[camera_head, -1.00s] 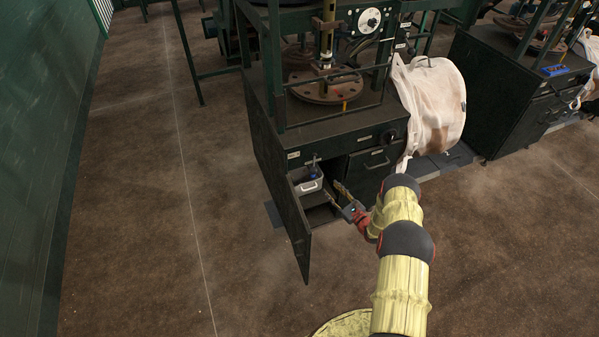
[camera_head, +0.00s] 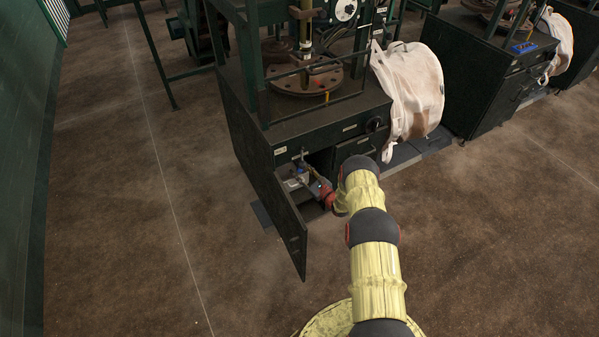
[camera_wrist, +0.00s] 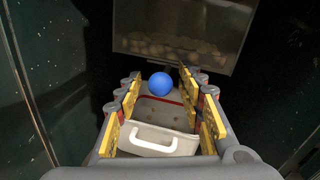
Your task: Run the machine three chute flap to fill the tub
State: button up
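The machine's dark cabinet (camera_head: 345,127) has its left door (camera_head: 272,190) swung open. A pale tub (camera_wrist: 150,140) with a white handle sits inside; the arm partly hides it in the head view. A round blue knob (camera_wrist: 160,84) appears above the tub in the wrist view and as a small blue spot in the head view (camera_head: 300,171). A clear-fronted bin (camera_wrist: 175,48) with pale lumps is behind it. My gripper (camera_wrist: 157,77) is inside the opening, its yellow fingers apart, with the knob seen between their tips. I cannot tell whether they touch it.
The open door stands close to the left of my gripper. A cabinet drawer front (camera_head: 355,145) is to its right. A white bulk bag (camera_head: 412,90) hangs to the right of the machine. Brown floor (camera_head: 130,220) is clear at the left and front.

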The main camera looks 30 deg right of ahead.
jog(key=shift+c, duration=1.4)
grip_shut()
